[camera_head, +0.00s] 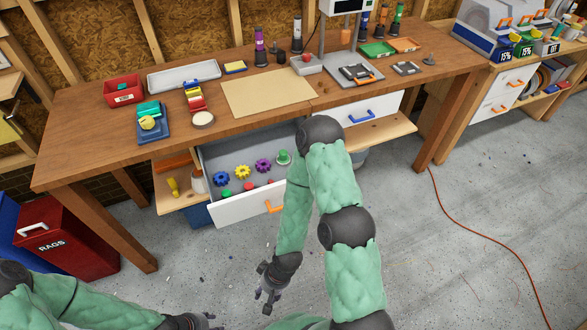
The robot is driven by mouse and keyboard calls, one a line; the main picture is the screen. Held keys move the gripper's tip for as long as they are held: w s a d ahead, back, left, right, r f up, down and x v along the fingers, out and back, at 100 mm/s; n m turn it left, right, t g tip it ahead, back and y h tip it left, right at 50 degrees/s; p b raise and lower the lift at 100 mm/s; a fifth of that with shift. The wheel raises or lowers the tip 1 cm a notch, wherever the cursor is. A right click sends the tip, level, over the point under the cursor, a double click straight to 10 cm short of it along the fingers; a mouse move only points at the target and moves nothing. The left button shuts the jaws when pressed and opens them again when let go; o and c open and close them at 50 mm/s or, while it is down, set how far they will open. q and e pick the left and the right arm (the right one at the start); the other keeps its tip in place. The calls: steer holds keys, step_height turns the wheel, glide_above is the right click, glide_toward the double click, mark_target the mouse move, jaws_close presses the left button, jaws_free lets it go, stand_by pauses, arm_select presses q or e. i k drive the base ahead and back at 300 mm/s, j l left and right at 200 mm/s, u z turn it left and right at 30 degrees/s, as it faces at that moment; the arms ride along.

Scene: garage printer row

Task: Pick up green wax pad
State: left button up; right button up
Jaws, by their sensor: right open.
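Several green things show, and I cannot tell for sure which is the wax pad. A round green piece (284,157) lies at the back right of the open drawer (240,206), partly beside my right arm. A green block (149,109) lies on a blue tray (154,136) at the bench's left. My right gripper (268,293) is open and empty, pointing down over the floor in front of the drawer, clear of these things. My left gripper (208,321) shows only partly at the bottom edge; its fingers are unclear.
The drawer also holds blue, yellow and purple knob-like pieces (242,172). The wooden bench (85,148) carries a red bin (124,90), a tan mat (268,93) and a press base (354,77). A red RAGS bin (75,245) stands at left. An orange cable (480,235) crosses open floor at right.

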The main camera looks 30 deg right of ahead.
mark_target(284, 159)
steer(key=z, duration=1)
